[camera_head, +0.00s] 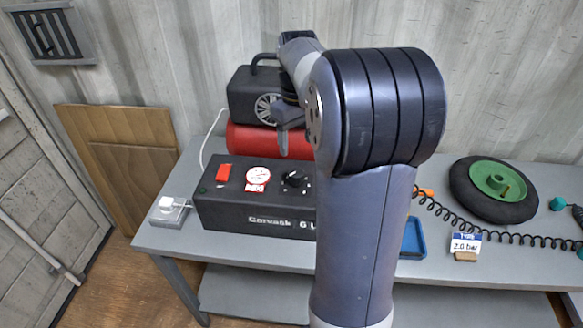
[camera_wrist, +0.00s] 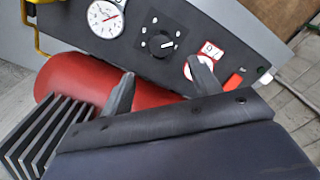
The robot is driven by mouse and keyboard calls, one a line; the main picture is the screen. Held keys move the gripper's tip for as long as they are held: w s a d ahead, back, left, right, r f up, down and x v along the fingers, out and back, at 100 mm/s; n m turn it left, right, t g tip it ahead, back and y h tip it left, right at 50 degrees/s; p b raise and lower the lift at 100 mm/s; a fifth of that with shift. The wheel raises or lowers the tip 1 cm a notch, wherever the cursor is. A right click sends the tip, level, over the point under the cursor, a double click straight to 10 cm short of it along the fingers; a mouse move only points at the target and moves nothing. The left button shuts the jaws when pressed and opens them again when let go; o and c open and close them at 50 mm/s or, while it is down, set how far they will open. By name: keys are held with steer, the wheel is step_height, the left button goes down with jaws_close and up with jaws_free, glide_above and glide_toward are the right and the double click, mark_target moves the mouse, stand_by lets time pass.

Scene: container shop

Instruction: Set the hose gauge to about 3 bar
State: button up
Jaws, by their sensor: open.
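The black control box (camera_head: 255,213) stands on the grey bench. On its top, the head view shows a white dial with a red label (camera_head: 258,176) and a black knob (camera_head: 295,180); my arm hides the right end. The wrist view shows the knob (camera_wrist: 160,43), its white mark toward the picture's right. A larger white gauge (camera_wrist: 105,17) with a red needle sits beside it; I cannot read its value. The red-labelled dial (camera_wrist: 198,66) is partly behind a finger. My gripper (camera_wrist: 162,70) is open and empty near the knob, apart from it. It also shows in the head view (camera_head: 286,140).
A compressor with a red tank (camera_head: 262,140) and black motor (camera_head: 254,94) stands behind the box. A red switch (camera_head: 223,173) is on the box's left. At right lie a green-hubbed wheel (camera_head: 492,188), a coiled hose (camera_head: 450,212) and a "2.0 bar" card (camera_head: 466,244).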

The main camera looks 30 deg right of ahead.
mark_target(296, 172)
step_height(296, 172, down, 10)
steer(key=shift+s+r, duration=0.1)
steer(key=shift+c, duration=0.5)
steer(key=c, duration=0.9)
